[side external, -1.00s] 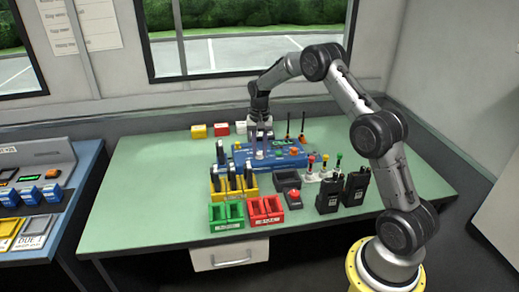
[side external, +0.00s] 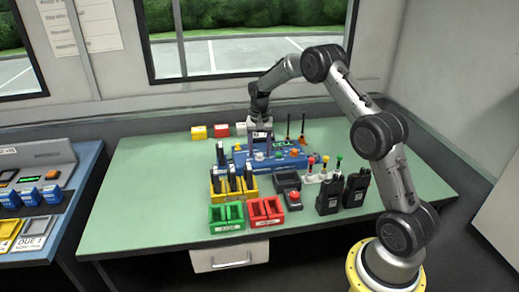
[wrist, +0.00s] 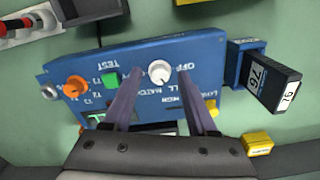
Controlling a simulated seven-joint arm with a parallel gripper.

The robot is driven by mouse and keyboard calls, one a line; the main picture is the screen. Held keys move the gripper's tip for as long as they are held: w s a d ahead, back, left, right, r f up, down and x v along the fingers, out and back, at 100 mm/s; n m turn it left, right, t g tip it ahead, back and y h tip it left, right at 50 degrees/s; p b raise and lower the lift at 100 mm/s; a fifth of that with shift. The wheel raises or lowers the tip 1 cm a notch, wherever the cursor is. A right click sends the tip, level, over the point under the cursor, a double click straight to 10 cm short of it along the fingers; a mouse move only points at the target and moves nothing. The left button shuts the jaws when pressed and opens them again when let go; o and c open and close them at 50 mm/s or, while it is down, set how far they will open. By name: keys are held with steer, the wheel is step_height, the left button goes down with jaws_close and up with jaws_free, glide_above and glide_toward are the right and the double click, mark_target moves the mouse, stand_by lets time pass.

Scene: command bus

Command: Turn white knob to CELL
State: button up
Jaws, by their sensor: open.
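The white knob (wrist: 159,72) sits on the blue panel (wrist: 85,65). In the wrist view it lies between the two fingertips of my open gripper (wrist: 160,76), with a gap on each side. Whether the fingers reach down around it or hover above is unclear. Lettering that reads OFF, CELL and MATCH upside down is printed near the knob, partly covered by the fingers. The knob's pointer is too small to read. In the side view my gripper (side external: 259,139) is over the back of the panel, just behind the white knob (side external: 259,155).
The panel also carries an orange knob (wrist: 75,85) and a green button (wrist: 110,80). Yellow (side external: 199,132) and red (side external: 222,130) blocks lie behind. Bins and radios stand in front.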

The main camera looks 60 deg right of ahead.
mark_target(259, 154)
steer(key=shift+r, duration=0.1)
step_height(259, 154, up, 14)
stand_by(0.5)
steer(key=shift+a+f, duration=0.1)
steer(key=shift+f, duration=0.1)
